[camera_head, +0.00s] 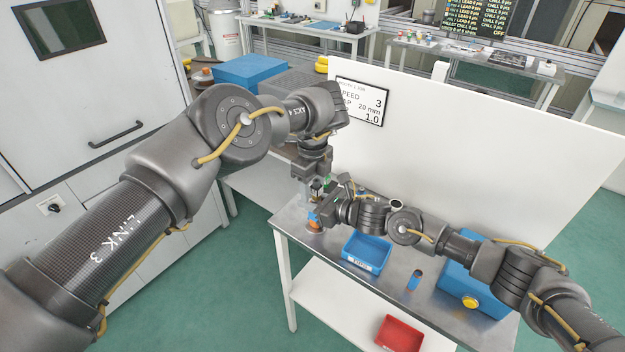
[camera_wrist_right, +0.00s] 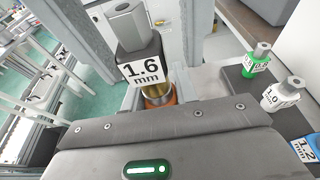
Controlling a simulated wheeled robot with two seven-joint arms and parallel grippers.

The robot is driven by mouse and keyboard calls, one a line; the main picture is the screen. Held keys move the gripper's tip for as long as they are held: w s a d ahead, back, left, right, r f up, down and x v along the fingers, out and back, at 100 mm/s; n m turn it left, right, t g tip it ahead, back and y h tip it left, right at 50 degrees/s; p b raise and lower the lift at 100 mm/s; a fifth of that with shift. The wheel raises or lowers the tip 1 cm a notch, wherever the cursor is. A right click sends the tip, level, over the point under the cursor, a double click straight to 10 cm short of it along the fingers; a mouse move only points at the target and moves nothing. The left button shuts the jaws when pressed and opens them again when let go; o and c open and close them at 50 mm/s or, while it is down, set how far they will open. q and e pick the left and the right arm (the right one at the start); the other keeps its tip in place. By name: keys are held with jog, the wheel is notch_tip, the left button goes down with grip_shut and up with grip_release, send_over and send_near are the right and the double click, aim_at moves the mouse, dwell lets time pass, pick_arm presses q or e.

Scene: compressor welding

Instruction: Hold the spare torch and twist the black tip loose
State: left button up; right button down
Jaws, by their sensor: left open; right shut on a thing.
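The spare torch shows in the right wrist view as a brass body (camera_wrist_right: 157,94) with an orange ring. It stands upright with the black tip (camera_wrist_right: 143,62), labelled 1.6 mm, on top. My right gripper (camera_head: 320,214) comes in from the side and is shut on the torch below the tip. My left gripper (camera_head: 315,187) points down from above and is open; its grey fingers appear on both sides of the tip in the right wrist view. In the head view, the grippers hide most of the torch. Contact between left fingers and tip cannot be told.
Green (camera_wrist_right: 257,60), white (camera_wrist_right: 283,95) and blue (camera_wrist_right: 306,148) tips stand beside the torch. A blue bin (camera_head: 366,254) and a blue box with a yellow button (camera_head: 470,301) are on the metal table. A white panel (camera_head: 470,150) stands behind. A red bin (camera_head: 400,333) is lower.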

pick_arm(q)
grip_shut()
jog(key=n, duration=0.5)
jog(key=shift+s+a+n, duration=0.1)
jog(key=shift+s+n, duration=0.15)
jog(key=shift+n, duration=0.15)
jog(key=n, duration=0.4)
jog(key=shift+s, duration=0.25)
jog(key=shift+n, duration=0.8)
